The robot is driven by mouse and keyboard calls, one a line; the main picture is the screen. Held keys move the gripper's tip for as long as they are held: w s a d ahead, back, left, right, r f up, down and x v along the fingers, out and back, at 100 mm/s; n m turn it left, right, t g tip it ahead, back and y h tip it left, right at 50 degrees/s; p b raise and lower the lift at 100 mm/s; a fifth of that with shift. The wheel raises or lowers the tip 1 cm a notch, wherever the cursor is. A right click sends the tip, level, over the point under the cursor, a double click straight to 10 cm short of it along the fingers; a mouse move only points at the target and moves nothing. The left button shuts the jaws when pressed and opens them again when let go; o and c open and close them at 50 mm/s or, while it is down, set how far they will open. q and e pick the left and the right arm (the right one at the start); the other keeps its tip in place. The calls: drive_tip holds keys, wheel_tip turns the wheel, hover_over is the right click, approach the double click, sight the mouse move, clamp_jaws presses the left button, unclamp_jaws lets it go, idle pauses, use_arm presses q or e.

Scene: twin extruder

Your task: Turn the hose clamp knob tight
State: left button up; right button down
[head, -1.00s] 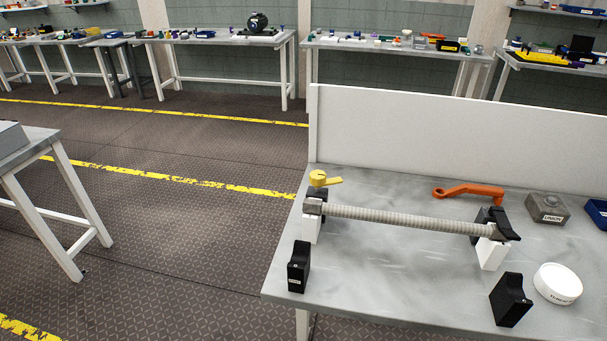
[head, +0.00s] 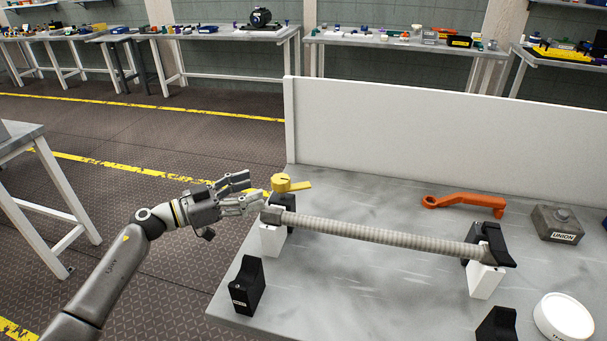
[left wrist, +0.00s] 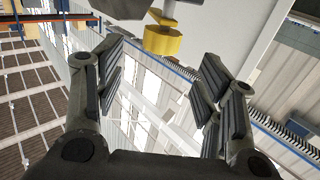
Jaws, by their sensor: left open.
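The yellow knob (head: 283,183) with a flat lever stands above the left end of a grey ribbed hose (head: 380,236) on the workbench. The hose spans two white blocks with dark holders at its ends. My left gripper (head: 254,190) is open just left of the knob, its fingers pointing toward it and apparently empty. In the left wrist view the open gripper (left wrist: 160,85) has its fingers spread to either side, and the yellow knob (left wrist: 162,42) shows beyond them at the top centre. My right gripper is not in view.
An orange wrench-like tool (head: 464,201), a grey box marked UNION (head: 556,223) and a white round container (head: 563,317) lie on the right. A black block (head: 247,286) stands near the front left. A white panel (head: 400,125) closes the bench's back. The bench middle is mostly clear.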

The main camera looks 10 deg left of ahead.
sight(275, 181)
use_arm(q)
drive_tip(key=p+x, duration=0.1)
drive_tip(key=x, duration=0.6)
drive_tip(key=shift+w+d+r, duration=0.1)
drive_tip(key=shift+r, duration=0.1)
drive_tip(key=shift+w+d, duration=0.5)
drive_tip(key=shift+w, duration=0.05)
drive_tip(key=c, duration=0.7)
clamp_jaws()
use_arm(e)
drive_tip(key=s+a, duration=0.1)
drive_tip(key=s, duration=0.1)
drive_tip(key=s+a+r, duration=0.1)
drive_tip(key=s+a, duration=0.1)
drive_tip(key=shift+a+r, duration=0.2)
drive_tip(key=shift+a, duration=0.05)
